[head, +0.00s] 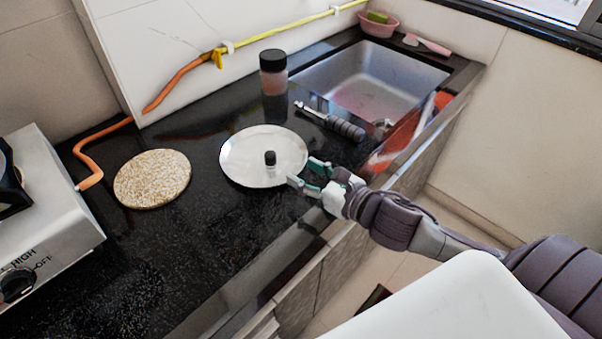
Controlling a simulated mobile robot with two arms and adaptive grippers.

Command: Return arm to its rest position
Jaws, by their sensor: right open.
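My right gripper (306,177) is open at the right edge of a round silver lid (240,164) with a small black knob (270,158). The lid lies on the black countertop. The fingers point left toward the knob, which stands apart from them. I cannot tell whether a fingertip touches the lid's rim. My right arm (393,221) reaches in from the lower right, over the counter's front edge. No clay waterpot shows. My left gripper is not in view.
A round speckled cork mat (152,179) lies left of the lid. A gas stove (45,225) stands at far left. A dark-capped jar (273,73), a grey-handled tool (332,122) and a sink (366,80) are behind. The black counter (190,245) is clear in front.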

